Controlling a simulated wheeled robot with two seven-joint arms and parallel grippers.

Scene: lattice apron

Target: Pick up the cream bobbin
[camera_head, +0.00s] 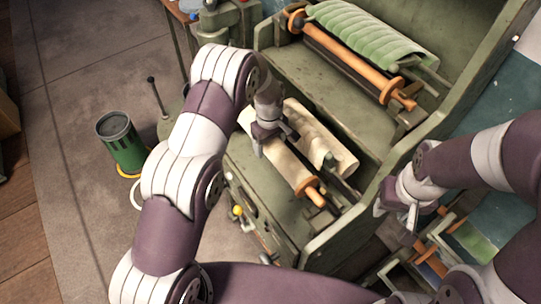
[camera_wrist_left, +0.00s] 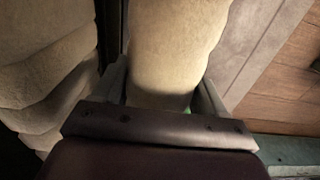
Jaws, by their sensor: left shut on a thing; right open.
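The cream bobbin (camera_head: 288,166) lies on the lower step of the green machine, with an orange handle end (camera_head: 315,196) at its lower right. My left gripper (camera_head: 262,147) is at its upper left part, fingers to either side of it. In the left wrist view the cream bobbin (camera_wrist_left: 170,45) runs between the two fingers of my left gripper (camera_wrist_left: 162,95), which is shut on it. I cannot tell whether it is lifted off the step. My right gripper (camera_head: 396,213) is open and empty, at the right near the machine's side panel.
A second cream roll (camera_head: 322,140) lies right beside the bobbin. A green roll (camera_head: 365,35) with an orange bar (camera_head: 350,62) is on the upper step. The machine's side wall (camera_head: 385,165) rises at the right. A green canister (camera_head: 122,145) stands on the floor at left.

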